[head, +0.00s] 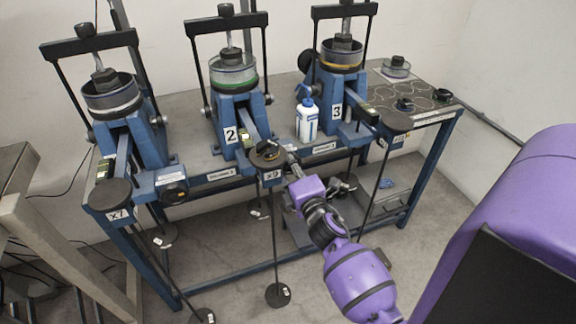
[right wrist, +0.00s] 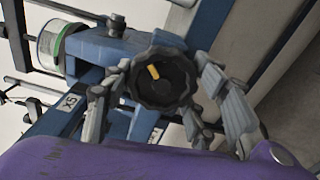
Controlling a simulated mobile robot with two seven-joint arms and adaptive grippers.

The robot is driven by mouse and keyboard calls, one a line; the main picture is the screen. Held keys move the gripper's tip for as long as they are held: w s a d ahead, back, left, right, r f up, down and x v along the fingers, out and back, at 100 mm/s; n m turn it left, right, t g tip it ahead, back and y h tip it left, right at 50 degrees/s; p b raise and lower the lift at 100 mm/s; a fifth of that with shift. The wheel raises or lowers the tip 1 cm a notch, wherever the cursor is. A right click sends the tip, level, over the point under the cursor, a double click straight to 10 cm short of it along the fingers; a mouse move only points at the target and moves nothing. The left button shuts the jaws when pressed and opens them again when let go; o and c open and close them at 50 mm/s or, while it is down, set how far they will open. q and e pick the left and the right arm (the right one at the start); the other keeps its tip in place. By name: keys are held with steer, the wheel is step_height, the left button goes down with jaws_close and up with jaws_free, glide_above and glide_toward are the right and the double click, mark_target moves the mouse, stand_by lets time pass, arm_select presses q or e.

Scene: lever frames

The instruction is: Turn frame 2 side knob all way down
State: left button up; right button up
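The black ribbed knob (right wrist: 160,76) with a yellow mark shows in the right wrist view, its mark pointing up and slightly left. My right gripper (right wrist: 160,85) has its fingers spread on either side of the knob; whether they touch it I cannot tell. Frame 2 (head: 230,137) stands in the middle of the bench, with a green-ringed cell (head: 233,72). In the head view my right gripper (head: 290,165) is by the front end of frame 2's beam and partly covers that area. My left gripper is not in view.
Frame 1 (head: 150,140) and frame 3 (head: 345,95) stand on either side on the blue bench. A white bottle (head: 307,122) stands between frames 2 and 3. Hanging rods with discs (head: 278,295) lie below the front edge. Another black knob (head: 175,192) is at frame 1.

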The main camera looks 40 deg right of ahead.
steer(key=shift+o, duration=1.3)
steer(key=shift+w+d, duration=0.1)
steer(key=shift+o, duration=0.7)
steer(key=shift+w+f, duration=0.1)
steer(key=shift+w, duration=0.05)
steer(key=v, duration=0.6)
steer(key=shift+p, duration=0.35)
